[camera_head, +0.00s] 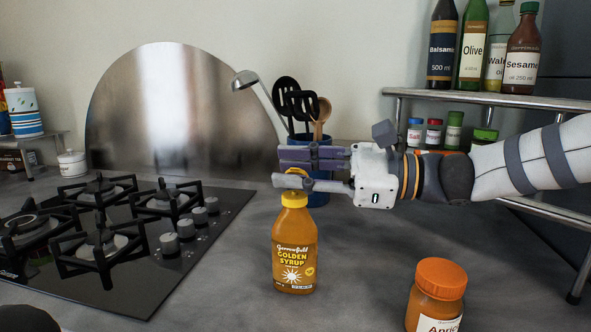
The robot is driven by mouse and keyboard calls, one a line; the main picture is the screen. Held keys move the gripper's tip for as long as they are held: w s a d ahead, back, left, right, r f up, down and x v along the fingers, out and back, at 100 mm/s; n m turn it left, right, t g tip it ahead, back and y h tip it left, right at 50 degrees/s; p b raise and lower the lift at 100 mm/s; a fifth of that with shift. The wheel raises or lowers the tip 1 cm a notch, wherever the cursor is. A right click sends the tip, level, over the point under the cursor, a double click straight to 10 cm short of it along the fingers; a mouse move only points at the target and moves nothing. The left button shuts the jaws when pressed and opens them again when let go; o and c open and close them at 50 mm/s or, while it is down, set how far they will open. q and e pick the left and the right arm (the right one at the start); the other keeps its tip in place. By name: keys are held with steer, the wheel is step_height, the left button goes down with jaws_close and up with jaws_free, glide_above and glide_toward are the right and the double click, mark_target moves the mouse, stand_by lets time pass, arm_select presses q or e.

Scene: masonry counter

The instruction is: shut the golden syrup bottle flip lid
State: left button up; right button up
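The golden syrup bottle (294,250) stands upright on the counter, an amber bottle with a yellow cap (294,199) and a printed front label. My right gripper (300,170) reaches in from the right, level, with its fingers at the top of the cap. One finger is behind and the other in front, with a gap between them. A bit of the yellow lid shows in that gap; the near finger hides most of it, so its angle is hard to read. I cannot tell whether the fingers touch it.
An apricot jar (437,296) with an orange lid stands at the front right. A blue utensil holder (320,193) is behind the gripper. A gas hob (120,240) lies left of the bottle. A metal rack (480,97) with bottles is at the right.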

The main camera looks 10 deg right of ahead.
jaws_close()
steer(key=n, duration=0.2)
steer(key=shift+s+a+f+n, duration=0.1)
steer(key=shift+s+f+n, duration=0.05)
steer(key=shift+s+n, duration=0.2)
steer(key=n, duration=0.1)
steer(key=f+n, duration=0.1)
steer(key=n, duration=0.1)
steer(key=shift+s+a, duration=0.15)
steer(key=shift+s, duration=0.2)
steer(key=shift+o, duration=0.6)
jaws_free()
steer(key=shift+m, duration=0.25)
